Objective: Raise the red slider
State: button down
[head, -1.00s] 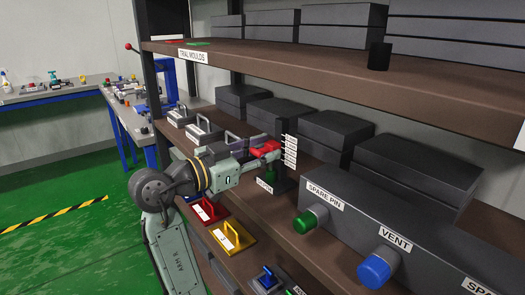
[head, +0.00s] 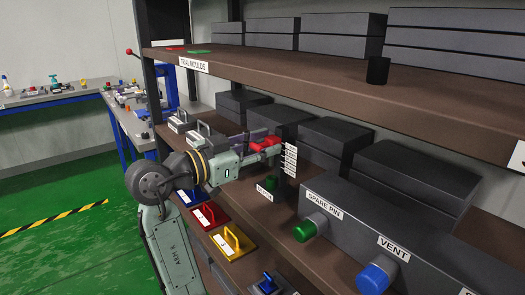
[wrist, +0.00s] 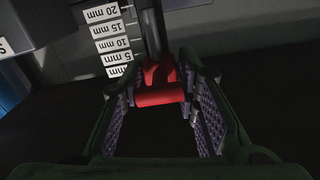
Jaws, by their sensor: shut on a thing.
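The red slider (head: 264,146) is on a dark upright post (head: 285,183) on the middle shelf, beside a column of white scale labels (head: 290,160). My gripper (head: 270,149) reaches it from the left and is shut on it. In the wrist view the red slider (wrist: 160,96) sits between the two ridged finger pads of my gripper (wrist: 160,84). The labels beside the post read 5 mm (wrist: 116,58) to 20 mm (wrist: 100,12), with one more below. I cannot tell exactly which mark the slider stands at.
A grey box with a green knob (head: 304,232) marked SPARE PIN and a blue knob (head: 374,279) marked VENT stands to the right. The upper shelf (head: 300,68) overhangs the post. Red (head: 210,217) and yellow (head: 233,242) handled plates lie on the shelf in front.

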jog(key=shift+r, duration=0.25)
jog(key=c, duration=1.5)
grip_release()
jog(key=shift+c, duration=0.2)
jog(key=shift+a, duration=0.1)
jog(key=shift+s+a, duration=0.2)
jog(key=v, duration=1.1)
jog(key=shift+f, duration=0.15)
jog(key=shift+s+a, duration=0.15)
